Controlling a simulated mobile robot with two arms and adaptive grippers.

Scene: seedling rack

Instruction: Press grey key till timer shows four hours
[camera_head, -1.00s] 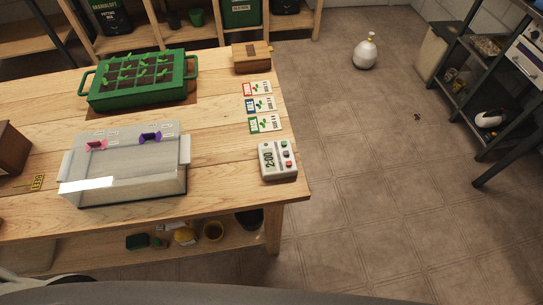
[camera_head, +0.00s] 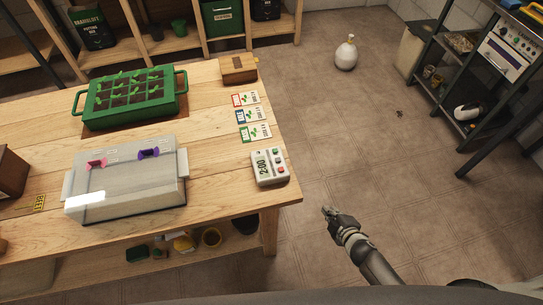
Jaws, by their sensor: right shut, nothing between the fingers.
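The timer (camera_head: 270,168) is a pale box near the right edge of the wooden table. Its display reads 2:00. Beside the display are small keys, some red and a grey one (camera_head: 279,163) among them; they are small in this view. My right gripper (camera_head: 327,211) is shut and empty. It is over the floor, off the table's right edge, to the right of and nearer than the timer, and apart from it. My left gripper is not in view.
A clear lidded box (camera_head: 128,190) with pink and purple clips stands left of the timer. A green seedling tray (camera_head: 131,111), several seed cards (camera_head: 249,115) and a small wooden box (camera_head: 238,69) are farther back. The tabletop around the timer is clear.

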